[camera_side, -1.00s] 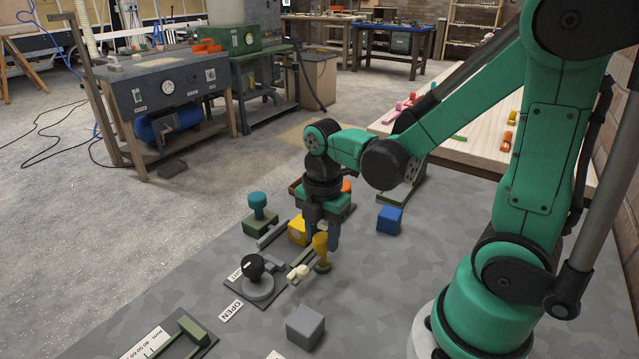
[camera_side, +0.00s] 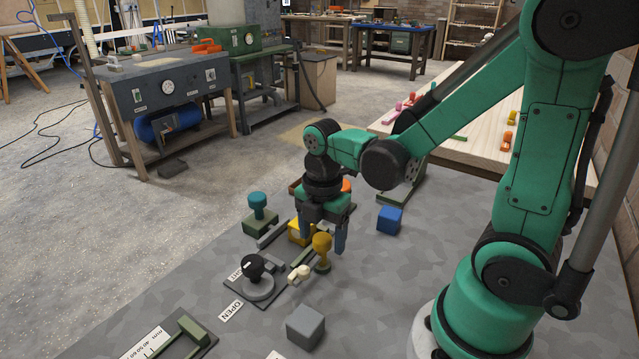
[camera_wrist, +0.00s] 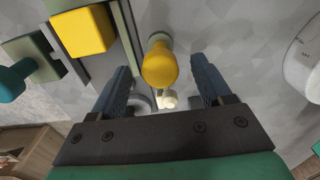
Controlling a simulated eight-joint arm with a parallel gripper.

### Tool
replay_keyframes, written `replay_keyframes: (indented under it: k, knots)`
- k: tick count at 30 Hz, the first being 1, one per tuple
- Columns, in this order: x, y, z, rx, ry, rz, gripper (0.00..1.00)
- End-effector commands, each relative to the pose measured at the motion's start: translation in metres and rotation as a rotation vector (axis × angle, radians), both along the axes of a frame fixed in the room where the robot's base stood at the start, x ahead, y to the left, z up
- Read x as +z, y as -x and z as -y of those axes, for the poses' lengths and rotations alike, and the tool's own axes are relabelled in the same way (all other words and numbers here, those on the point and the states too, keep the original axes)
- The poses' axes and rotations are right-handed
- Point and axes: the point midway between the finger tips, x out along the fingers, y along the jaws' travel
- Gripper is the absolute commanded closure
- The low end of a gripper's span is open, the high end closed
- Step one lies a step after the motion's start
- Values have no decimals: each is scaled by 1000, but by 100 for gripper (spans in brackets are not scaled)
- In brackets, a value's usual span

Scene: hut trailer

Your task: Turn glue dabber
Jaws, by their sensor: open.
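The glue dabber appears to be the mustard-yellow, round-headed piece (camera_side: 322,247) standing upright on a small round base; nothing in view labels it. In the wrist view its yellow head (camera_wrist: 159,65) lies between my two dark blue-grey fingers, with a visible gap on each side. My gripper (camera_side: 322,240) points down and is open around the dabber. Its open fingers also show in the wrist view (camera_wrist: 160,82). A small cream piece (camera_side: 299,273) lies just left of the dabber's base.
A black-knobbed dial (camera_side: 256,280) stands front left. A teal knob (camera_side: 258,205) on a green block and a yellow block (camera_side: 296,231) are behind it. A blue cube (camera_side: 389,220) is to the right, a grey cube (camera_side: 305,327) in front. The mat between the cubes is clear.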

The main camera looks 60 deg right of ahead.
Motion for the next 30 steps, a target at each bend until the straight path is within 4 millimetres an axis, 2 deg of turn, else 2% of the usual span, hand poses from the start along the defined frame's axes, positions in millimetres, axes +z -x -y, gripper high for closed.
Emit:
replay_keyframes:
  k: [5,18,30]
  knots:
    - [7,0,0,-1,1,0,28]
    - [51,0,0,0,0,0,28]
    - [56,0,0,0,0,0,28]
